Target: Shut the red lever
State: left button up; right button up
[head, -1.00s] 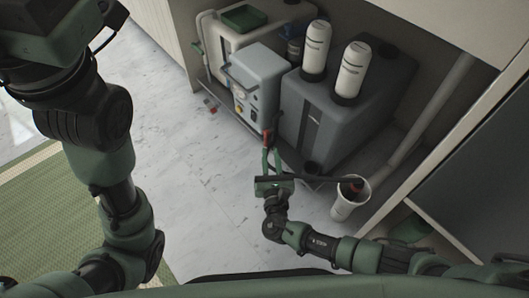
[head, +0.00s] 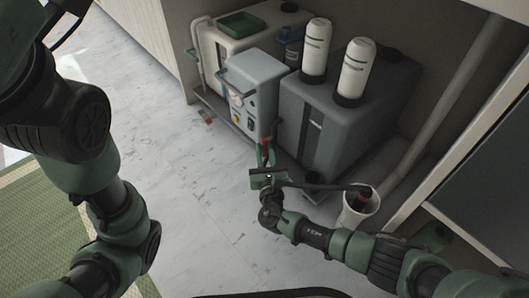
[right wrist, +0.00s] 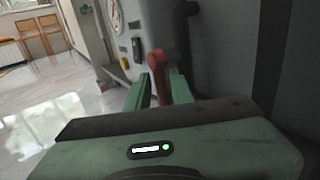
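The red lever (right wrist: 156,68) shows in the right wrist view, sticking up between the two green fingers of my right gripper (right wrist: 160,82). The fingers stand apart on either side of it; I cannot tell whether either one touches it. In the head view the red lever (head: 264,148) is a small red piece by the lower right side of the blue-grey box (head: 251,88), partly hidden by the fingers. My right gripper (head: 266,152) is low in front of that box. My left arm comes in at the left of the head view, with its gripper out of view.
A dark grey tank (head: 310,122) with two white bottles (head: 315,50) (head: 355,72) on it stands close right of the box. A white bin (head: 360,208) is beside my right forearm. A cream container (head: 247,40) stands behind.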

grip_shut()
dwell(1.4)
